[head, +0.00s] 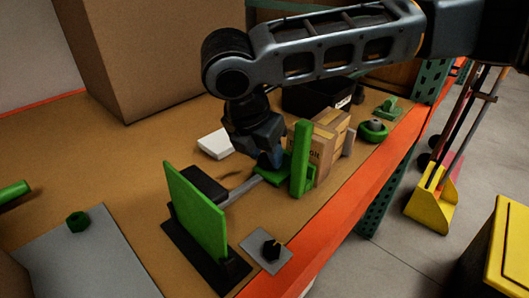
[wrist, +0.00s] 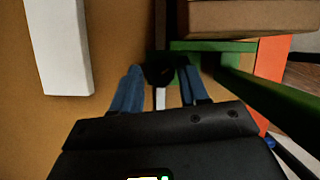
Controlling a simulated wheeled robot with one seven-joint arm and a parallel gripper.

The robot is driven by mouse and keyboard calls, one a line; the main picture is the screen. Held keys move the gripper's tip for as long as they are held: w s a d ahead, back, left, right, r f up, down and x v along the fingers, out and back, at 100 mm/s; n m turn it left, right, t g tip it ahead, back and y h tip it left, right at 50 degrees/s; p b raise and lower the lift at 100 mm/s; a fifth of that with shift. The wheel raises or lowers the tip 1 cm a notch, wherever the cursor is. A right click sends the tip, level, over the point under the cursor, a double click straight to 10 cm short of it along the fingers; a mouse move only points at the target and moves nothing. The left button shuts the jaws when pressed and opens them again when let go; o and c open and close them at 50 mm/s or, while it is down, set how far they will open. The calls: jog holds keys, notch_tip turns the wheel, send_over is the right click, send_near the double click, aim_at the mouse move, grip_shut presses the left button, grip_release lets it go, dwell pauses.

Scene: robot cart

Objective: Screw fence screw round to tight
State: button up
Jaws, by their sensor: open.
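The green upright fence (head: 301,158) stands on a grey rail (head: 243,190) on the workbench. In the wrist view its green base (wrist: 210,46) lies just beyond my fingers. A small black knob, which looks like the fence screw (wrist: 160,68), sits between my two blue fingertips, with a pale strip of rail below it. My gripper (head: 270,160) points down beside the fence, and its open fingers (wrist: 160,80) stand on either side of the knob. I cannot tell whether they touch it. The knob is hidden behind my gripper in the head view.
A green plate (head: 195,212) stands on a black base at the near end of the rail. A small knob on a grey plate (head: 266,252) is near the orange bench edge. Cardboard boxes (head: 325,140) stand behind the fence. A white block (head: 215,143) lies left of my gripper.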

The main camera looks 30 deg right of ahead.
jog(key=shift+c, duration=0.3)
jog(key=c, duration=0.7)
jog(key=m+p, duration=0.2)
jog(key=p, duration=0.1)
jog(key=shift+a+r+g, duration=0.1)
jog(key=shift+r+g, duration=0.2)
jog(key=shift+g, duration=0.1)
jog(key=m+p, duration=0.2)
jog(key=p, duration=0.1)
jog(key=shift+w+f+g, duration=0.1)
jog(key=shift+g, duration=0.3)
jog(key=shift+f+m+h, duration=0.15)
jog(key=shift+m+h, duration=0.15)
jog(key=shift+m, duration=0.1)
jog(key=o, duration=0.8)
jog(key=shift+c, duration=0.2)
